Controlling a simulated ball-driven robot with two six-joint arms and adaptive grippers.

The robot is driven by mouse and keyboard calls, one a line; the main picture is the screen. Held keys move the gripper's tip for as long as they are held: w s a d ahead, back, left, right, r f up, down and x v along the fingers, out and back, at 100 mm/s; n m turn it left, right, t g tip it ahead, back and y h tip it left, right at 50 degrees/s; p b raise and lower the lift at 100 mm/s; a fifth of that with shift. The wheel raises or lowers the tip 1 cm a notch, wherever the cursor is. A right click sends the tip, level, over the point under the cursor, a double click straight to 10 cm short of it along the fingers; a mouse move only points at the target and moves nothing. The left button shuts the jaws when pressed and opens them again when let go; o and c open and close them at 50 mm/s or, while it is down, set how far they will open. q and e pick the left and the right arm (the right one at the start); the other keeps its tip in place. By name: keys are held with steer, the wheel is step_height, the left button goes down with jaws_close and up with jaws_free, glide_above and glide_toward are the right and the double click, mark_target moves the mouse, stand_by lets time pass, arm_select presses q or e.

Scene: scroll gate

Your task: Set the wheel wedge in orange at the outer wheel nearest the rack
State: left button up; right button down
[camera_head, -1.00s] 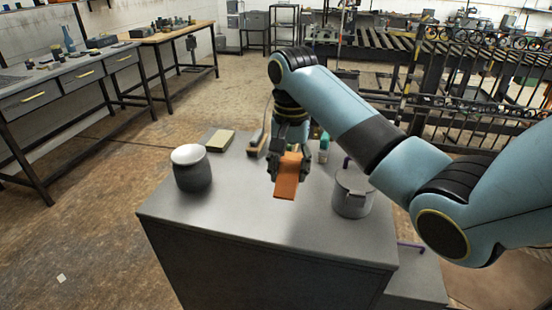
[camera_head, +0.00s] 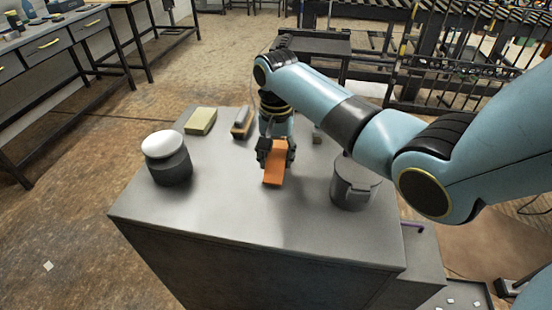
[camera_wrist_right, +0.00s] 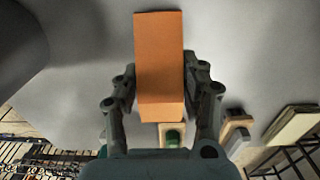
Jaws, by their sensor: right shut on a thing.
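The orange wheel wedge (camera_head: 274,163) is between the fingers of my right gripper (camera_head: 276,152), which is shut on it above the grey cabinet top. The wedge also fills the middle of the right wrist view (camera_wrist_right: 159,60), with a finger of the right gripper (camera_wrist_right: 162,95) on each side. Whether the wedge touches the cabinet top is hard to tell. My left gripper is not in view. No wheel and no rack can be made out clearly.
On the grey cabinet top (camera_head: 225,220) stand a dark jar with a white lid (camera_head: 168,165), a yellow-green block (camera_head: 201,121), a brush-like block (camera_head: 242,123) and a grey lidded pot (camera_head: 353,185). A workbench (camera_head: 60,45) is at left. Railings and a roller conveyor (camera_head: 440,50) are behind.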

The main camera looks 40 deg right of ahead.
steer(key=shift+f, duration=0.55)
steer(key=c, duration=0.7)
jaws_free()
